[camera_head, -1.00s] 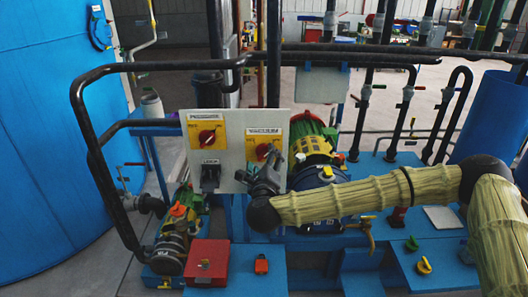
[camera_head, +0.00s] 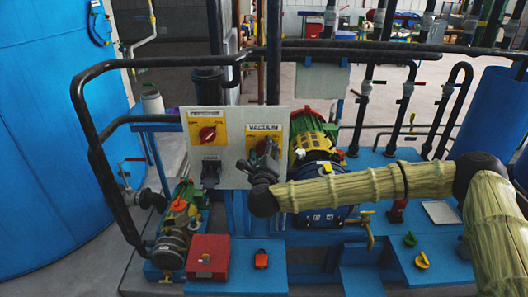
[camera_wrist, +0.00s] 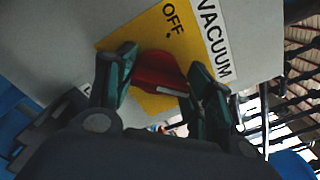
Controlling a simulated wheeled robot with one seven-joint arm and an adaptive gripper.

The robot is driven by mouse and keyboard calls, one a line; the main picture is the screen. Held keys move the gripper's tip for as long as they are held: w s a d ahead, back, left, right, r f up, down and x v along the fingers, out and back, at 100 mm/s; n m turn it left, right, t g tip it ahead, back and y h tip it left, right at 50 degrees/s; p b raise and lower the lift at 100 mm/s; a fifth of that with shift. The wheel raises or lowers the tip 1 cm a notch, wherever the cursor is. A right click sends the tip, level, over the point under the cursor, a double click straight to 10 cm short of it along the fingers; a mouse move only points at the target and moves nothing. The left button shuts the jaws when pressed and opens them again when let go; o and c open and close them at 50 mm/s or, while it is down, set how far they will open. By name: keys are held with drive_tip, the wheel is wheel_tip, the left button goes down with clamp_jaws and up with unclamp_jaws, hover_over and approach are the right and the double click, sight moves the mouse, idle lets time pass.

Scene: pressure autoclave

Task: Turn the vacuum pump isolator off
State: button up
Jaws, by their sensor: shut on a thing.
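The vacuum isolator is a red rotary knob (camera_wrist: 158,72) on a yellow plate (camera_wrist: 112,42) under a VACUUM label (camera_wrist: 213,38). OFF is printed on the plate close to the knob. My gripper (camera_wrist: 163,70) has one finger on each side of the knob and is shut on it. In the head view, my gripper (camera_head: 264,155) covers most of this knob, and the yellow plate (camera_head: 255,139) shows around it. The knob's exact angle is hard to read because the fingers hide part of it.
A similar red knob (camera_head: 207,134) on a yellow plate sits to the left on the same grey panel (camera_head: 234,120), with a black switch (camera_head: 211,173) below it. A motor (camera_head: 316,165) stands close to the right. Black pipes (camera_head: 150,63) run around the panel.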

drive_tip(key=shift+r+n, duration=0.1)
drive_tip(key=shift+n, duration=0.3)
drive_tip(key=n+b, duration=0.1)
drive_tip(key=n, duration=0.2)
drive_tip(key=shift+a+n+b, duration=0.15)
drive_tip(key=shift+n+b, duration=0.25)
drive_tip(key=n+b, duration=0.1)
drive_tip(key=n, duration=0.3)
drive_tip(key=n+b, duration=0.1)
drive_tip(key=n, duration=0.4)
drive_tip(key=shift+a, duration=0.15)
drive_tip(key=n, duration=0.4)
drive_tip(key=shift+f+b, duration=0.2)
drive_tip(key=shift+b, duration=0.1)
drive_tip(key=shift+n, duration=0.3)
drive_tip(key=o, duration=1)
drive_tip(key=shift+a+f, duration=0.1)
